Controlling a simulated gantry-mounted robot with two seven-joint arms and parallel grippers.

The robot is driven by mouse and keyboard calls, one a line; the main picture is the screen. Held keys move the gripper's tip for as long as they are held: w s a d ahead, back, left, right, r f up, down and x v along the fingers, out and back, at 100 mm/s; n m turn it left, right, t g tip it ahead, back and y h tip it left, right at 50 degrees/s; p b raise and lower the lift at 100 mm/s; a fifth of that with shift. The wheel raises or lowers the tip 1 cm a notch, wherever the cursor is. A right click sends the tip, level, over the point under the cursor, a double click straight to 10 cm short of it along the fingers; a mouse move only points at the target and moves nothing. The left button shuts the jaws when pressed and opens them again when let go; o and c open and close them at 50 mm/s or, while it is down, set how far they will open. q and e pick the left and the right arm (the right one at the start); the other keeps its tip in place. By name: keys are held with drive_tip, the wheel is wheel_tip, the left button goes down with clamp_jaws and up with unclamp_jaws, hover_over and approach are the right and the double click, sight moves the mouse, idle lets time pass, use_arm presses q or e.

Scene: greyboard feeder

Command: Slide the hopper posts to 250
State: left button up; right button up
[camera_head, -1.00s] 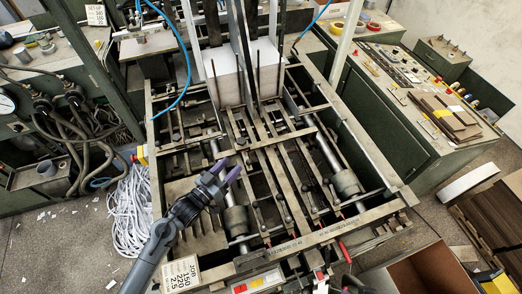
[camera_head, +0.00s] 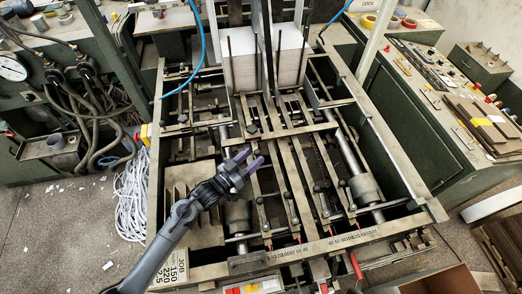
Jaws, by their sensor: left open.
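The hopper (camera_head: 242,72) at the top middle holds a white stack between thin dark upright posts (camera_head: 230,60). Bars and rails run from it toward the front of the machine frame (camera_head: 405,165). Several small dark clamp knobs (camera_head: 289,196) sit on these bars. A front rail (camera_head: 345,238) carries small printed marks, too small to read. My left gripper (camera_head: 251,161), with purple fingertips, is open and empty over the left middle of the frame, in front of the hopper and apart from its posts. My right gripper is not in view.
A job card (camera_head: 173,272) at the front left corner reads 150, 220, 2.5. A blue hose (camera_head: 199,50) hangs left of the hopper. White strips (camera_head: 132,200) lie on the floor at left. A control console (camera_head: 430,100) stands right; an open carton (camera_head: 440,280) is front right.

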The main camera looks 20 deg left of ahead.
use_arm(q)
drive_tip(key=shift+x, duration=2.5)
clamp_jaws()
